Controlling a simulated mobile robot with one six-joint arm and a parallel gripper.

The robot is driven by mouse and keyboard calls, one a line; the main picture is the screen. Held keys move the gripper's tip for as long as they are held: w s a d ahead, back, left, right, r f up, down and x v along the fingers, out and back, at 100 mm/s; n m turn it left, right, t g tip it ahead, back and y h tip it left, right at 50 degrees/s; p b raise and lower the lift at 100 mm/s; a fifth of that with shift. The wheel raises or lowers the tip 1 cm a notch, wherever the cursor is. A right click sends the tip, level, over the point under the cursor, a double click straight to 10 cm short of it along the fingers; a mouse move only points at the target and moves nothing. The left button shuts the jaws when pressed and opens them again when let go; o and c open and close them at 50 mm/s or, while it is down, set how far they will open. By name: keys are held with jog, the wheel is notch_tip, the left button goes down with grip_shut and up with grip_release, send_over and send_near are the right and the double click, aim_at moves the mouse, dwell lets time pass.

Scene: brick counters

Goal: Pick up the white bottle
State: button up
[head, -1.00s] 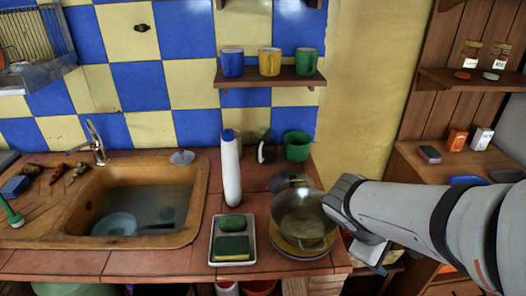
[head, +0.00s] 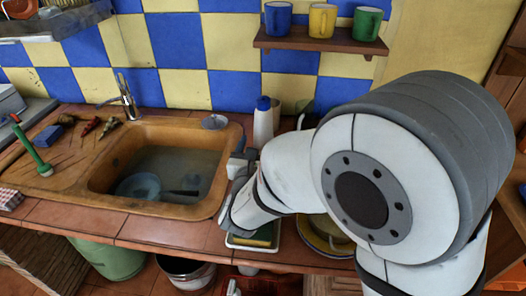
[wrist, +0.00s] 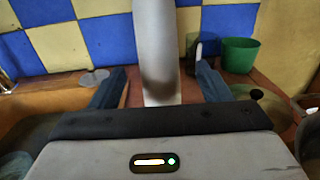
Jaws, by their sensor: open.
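The white bottle (head: 263,125) with a blue cap stands upright on the tiled counter, right of the sink. In the head view my arm hides its lower part. In the wrist view the bottle (wrist: 155,40) rises in the middle, lined up between my two dark fingers, with gaps on both sides. My gripper (wrist: 161,68) is open and holds nothing. In the head view my gripper (head: 240,165) is low in front of the bottle, partly hidden by my arm. How deep the bottle sits between the fingers is unclear.
The sink (head: 200,210) with water is on the left. A tray with sponges (head: 258,238) lies below my arm. A green cup (wrist: 238,54) stands right of the bottle. A shelf (head: 320,43) with blue, yellow and green mugs hangs above.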

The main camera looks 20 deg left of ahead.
jog(key=p+x, duration=0.1)
jog(key=x, duration=0.4)
jog(key=shift+w+a, duration=0.2)
jog(key=shift+w, duration=0.1)
jog(key=c, duration=1.1)
